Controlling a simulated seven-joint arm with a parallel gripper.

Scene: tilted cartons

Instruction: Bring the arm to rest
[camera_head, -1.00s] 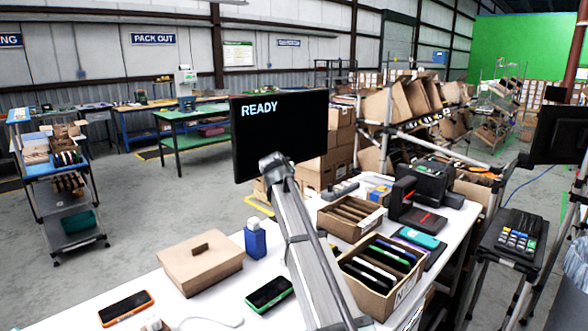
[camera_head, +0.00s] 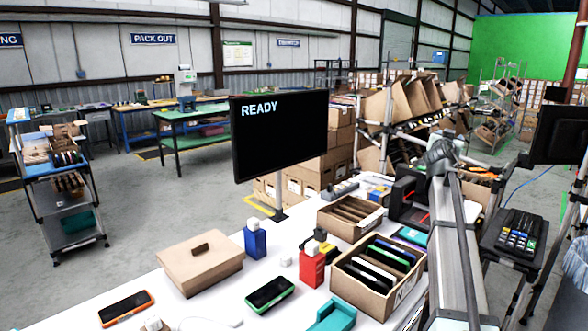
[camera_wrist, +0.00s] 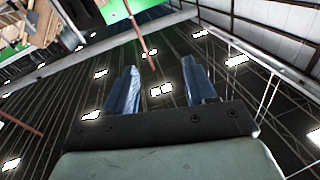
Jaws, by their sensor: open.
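My gripper (camera_wrist: 160,92) shows in the wrist view with its two blue fingers apart and nothing between them. It points up toward the dark ceiling and its lamps. In the head view my arm rises at the right side of the white table, in front of the black device there. The fingers cannot be made out in the head view.
The white table (camera_head: 130,288) holds a lidded carton (camera_head: 200,265), a blue bottle (camera_head: 255,240), a red bottle (camera_head: 312,264), phones (camera_head: 270,293), a teal holder (camera_head: 332,316) and open boxes (camera_head: 375,278). A monitor (camera_head: 280,135) reading READY stands behind. A keypad (camera_head: 515,238) is at the right.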

